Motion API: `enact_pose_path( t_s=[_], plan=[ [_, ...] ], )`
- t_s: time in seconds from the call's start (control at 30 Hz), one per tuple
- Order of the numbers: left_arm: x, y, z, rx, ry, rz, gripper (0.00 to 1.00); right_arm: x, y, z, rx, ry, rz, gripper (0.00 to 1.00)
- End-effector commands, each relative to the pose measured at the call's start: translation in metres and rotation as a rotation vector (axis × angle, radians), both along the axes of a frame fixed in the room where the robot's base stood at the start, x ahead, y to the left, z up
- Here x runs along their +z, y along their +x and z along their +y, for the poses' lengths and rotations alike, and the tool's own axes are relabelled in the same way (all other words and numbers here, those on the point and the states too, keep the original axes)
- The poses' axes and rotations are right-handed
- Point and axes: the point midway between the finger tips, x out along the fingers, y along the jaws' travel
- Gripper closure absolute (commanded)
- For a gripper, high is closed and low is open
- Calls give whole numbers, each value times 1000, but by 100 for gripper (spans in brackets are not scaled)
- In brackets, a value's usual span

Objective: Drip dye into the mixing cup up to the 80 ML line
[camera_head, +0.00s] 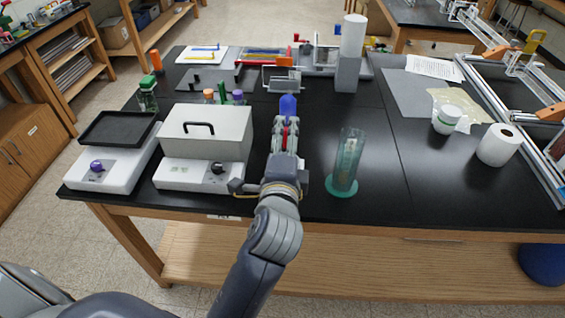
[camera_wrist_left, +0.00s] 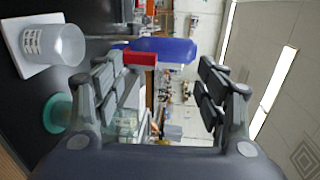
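My left gripper (camera_head: 288,128) is above the table and points away from me. A thing with a blue part (camera_head: 288,107) and a red part is at its fingertips; it looks like the dye bottle. In the left wrist view, the fingers (camera_wrist_left: 165,68) stand apart on either side of this blue and red thing (camera_wrist_left: 165,47). My right gripper is not in view.
A tall clear cylinder on a teal base (camera_head: 342,188) stands close right of my left arm. White devices (camera_head: 200,172) and several coloured-capped bottles (camera_head: 238,97) are to the left. A paper roll (camera_head: 500,145) stands right. Bare black table (camera_head: 385,150) lies between.

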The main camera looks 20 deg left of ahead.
Motion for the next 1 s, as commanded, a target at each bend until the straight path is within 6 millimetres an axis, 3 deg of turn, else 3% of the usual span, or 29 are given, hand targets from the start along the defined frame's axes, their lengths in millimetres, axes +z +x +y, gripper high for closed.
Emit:
enact_pose_path(
  t_s=[0.23,1.0],
  plan=[
    [-1,-17,-5,0,-2,3,34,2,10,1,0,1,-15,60],
    [-1,-61,-17,0,-2,3,34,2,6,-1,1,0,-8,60]
  ],
)
